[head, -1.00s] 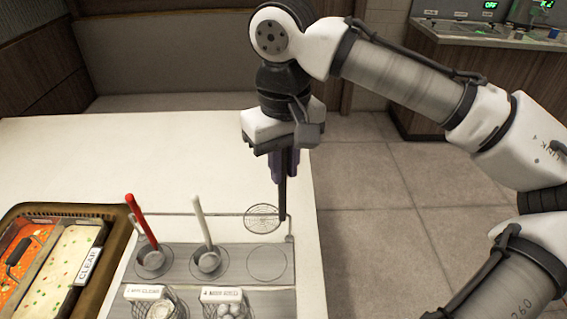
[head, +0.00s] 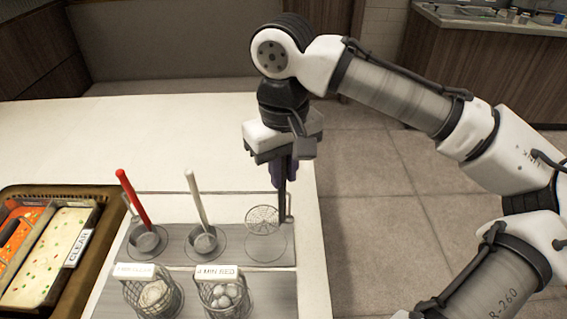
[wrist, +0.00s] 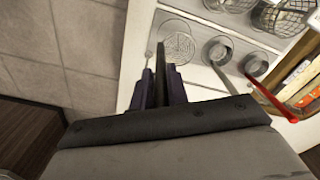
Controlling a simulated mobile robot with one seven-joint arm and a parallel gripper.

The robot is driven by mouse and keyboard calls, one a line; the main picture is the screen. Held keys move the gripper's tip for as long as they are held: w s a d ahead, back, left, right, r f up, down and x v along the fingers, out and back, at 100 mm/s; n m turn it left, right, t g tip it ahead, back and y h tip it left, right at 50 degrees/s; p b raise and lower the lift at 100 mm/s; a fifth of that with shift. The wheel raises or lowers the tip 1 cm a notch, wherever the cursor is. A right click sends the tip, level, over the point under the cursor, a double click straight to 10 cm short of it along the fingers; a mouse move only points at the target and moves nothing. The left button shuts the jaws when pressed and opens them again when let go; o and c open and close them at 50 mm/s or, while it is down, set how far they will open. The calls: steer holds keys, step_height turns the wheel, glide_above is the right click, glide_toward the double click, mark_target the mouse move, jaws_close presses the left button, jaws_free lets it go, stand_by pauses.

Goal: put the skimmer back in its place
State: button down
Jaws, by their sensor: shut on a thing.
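My gripper (head: 284,182) points down over the right end of the grey well strip, shut on the dark handle of the skimmer. The skimmer (head: 262,218) has a round wire-mesh head at its lower end. In the head view the mesh overlaps the far part of the empty ringed well (head: 267,258). In the wrist view the skimmer's mesh (wrist: 178,46) appears inside the ring, beyond the fingers (wrist: 161,86). I cannot tell how high the mesh is above the strip.
A red-handled ladle (head: 133,198) and a white-handled ladle (head: 196,199) stand in the wells to the left. Wire baskets (head: 226,297) sit in front. A food tray (head: 20,190) is at the far left. The counter (head: 120,140) behind is clear; its right edge is close.

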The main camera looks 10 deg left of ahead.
step_height(320, 180, down, 7)
steer(key=b, duration=0.3)
steer(key=shift+f+b, duration=0.2)
steer(key=shift+b, duration=0.15)
steer(key=shift+f, duration=0.35)
stand_by(0.8)
steer(key=c, duration=1.3)
jaws_free()
steer(key=shift+o, duration=0.5)
steer(key=o, duration=0.7)
step_height(320, 180, up, 11)
steer(key=p, duration=1.2)
steer(key=shift+r, duration=0.1)
